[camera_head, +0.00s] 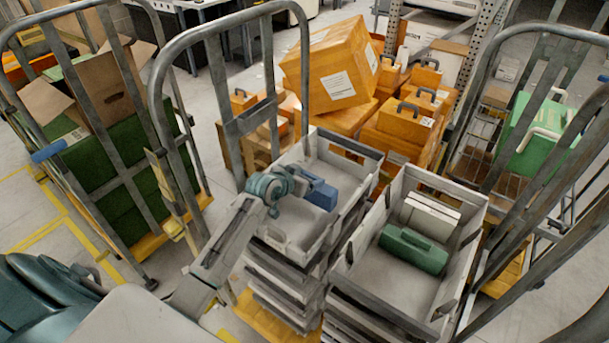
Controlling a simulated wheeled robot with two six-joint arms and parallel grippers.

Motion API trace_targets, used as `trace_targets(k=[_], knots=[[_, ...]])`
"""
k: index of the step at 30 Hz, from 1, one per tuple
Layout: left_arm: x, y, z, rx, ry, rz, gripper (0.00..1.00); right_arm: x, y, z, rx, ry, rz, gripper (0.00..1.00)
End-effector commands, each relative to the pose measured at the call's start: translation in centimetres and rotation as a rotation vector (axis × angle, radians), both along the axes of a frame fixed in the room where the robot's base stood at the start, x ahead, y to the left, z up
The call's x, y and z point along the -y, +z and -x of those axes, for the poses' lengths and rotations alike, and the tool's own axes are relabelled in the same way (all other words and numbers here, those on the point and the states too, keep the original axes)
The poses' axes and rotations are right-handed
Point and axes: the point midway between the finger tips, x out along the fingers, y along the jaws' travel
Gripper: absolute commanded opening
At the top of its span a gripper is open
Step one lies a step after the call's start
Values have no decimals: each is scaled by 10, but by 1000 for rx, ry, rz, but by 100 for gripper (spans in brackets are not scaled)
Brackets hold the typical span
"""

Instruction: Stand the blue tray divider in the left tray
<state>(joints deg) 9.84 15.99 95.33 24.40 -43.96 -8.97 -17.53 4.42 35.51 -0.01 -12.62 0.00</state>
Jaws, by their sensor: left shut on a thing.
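The left tray (290,218) is a light grey open tray on top of a stack of trays, in the middle of the head view. The blue tray divider (321,195) shows as a small blue block over the left tray. My left gripper (305,184) reaches in from the left over this tray and is shut on the divider. The gripper hides part of the divider. I cannot tell whether the divider touches the tray floor. My right gripper is not in view.
The right tray (373,278) holds a green case (413,251) and a white box (431,214). Grey metal cart frames (160,100) rise on both sides of the trays. Orange boxes (337,65) are stacked behind. A cart with green crates (112,170) stands at left.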

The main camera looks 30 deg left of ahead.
Motion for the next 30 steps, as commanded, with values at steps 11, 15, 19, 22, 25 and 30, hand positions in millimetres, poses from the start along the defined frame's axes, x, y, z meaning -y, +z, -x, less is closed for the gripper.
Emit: trace_targets(k=[11, 15, 19, 22, 25, 30], knots=[[0, -8, 0, -1, 0, 0, 85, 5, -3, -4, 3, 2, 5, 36], [0, -8, 0, 0, 0, 0, 100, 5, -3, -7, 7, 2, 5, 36], [0, -8, 0, 0, 0, 0, 100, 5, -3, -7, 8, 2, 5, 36], [0, -3, 0, 1, 0, 0, 100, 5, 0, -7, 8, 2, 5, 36], [0, 9, 0, 2, 0, 0, 100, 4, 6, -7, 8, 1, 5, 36], [-4, 15, 26, 1, -2, -5, 100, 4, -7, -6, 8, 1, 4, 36]])
